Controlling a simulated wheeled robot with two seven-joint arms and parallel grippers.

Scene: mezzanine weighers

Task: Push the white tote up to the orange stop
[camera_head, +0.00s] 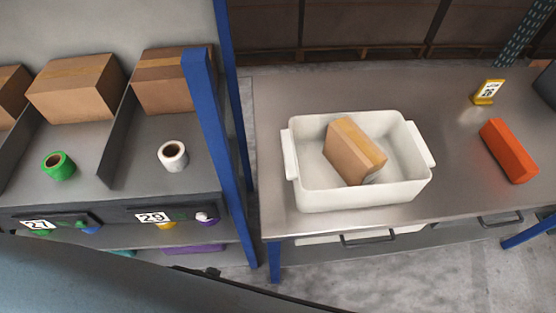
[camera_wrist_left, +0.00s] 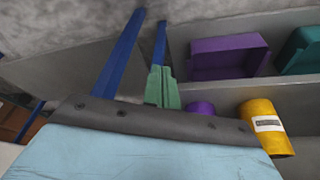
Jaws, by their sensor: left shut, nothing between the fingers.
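The white tote (camera_head: 317,200) stands upright on the grey metal table, left of its middle. A brown cardboard box (camera_head: 350,152) lies tilted inside it. The orange stop (camera_head: 508,151) is a bar lying on the table to the right, with a clear gap of bare tabletop between it and the tote. My left gripper shows in the left wrist view (camera_wrist_left: 162,87), its green fingers shut and empty, pointing toward a shelf and blue posts. It is outside the head view, so its distance from the tote is hidden. My right gripper is in neither view.
The table (camera_head: 455,150) is bare between tote and stop. A blue post (camera_head: 215,130) and a rack with boxes and tape rolls stand left of the table. Purple (camera_wrist_left: 229,56) and teal bins sit near a yellow roll (camera_wrist_left: 266,128).

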